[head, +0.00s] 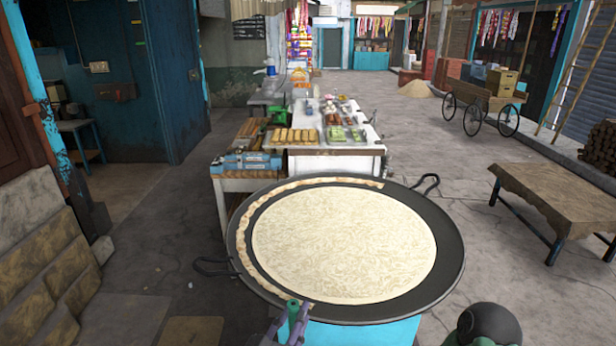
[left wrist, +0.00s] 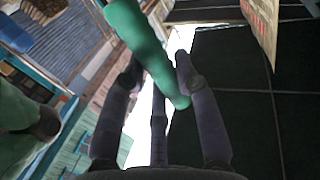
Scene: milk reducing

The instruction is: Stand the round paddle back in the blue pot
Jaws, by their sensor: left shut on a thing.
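My left gripper (head: 289,322) is at the bottom of the head view, just in front of the near rim of the large pan. It is shut on a green rod (head: 294,308), which looks like the handle of the paddle. In the left wrist view the green rod (left wrist: 140,40) runs slantwise between the fingers of my left gripper (left wrist: 158,70). The round end of the paddle does not show in either view. I cannot make out the blue pot in these views.
The wide black pan (head: 450,262) holds a pale, milky layer and stands on a blue base (head: 360,332). Behind it is a counter (head: 335,163) with trays of food. A cloth-covered low table (head: 555,195) is at right. Stone slabs (head: 45,250) lean at left.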

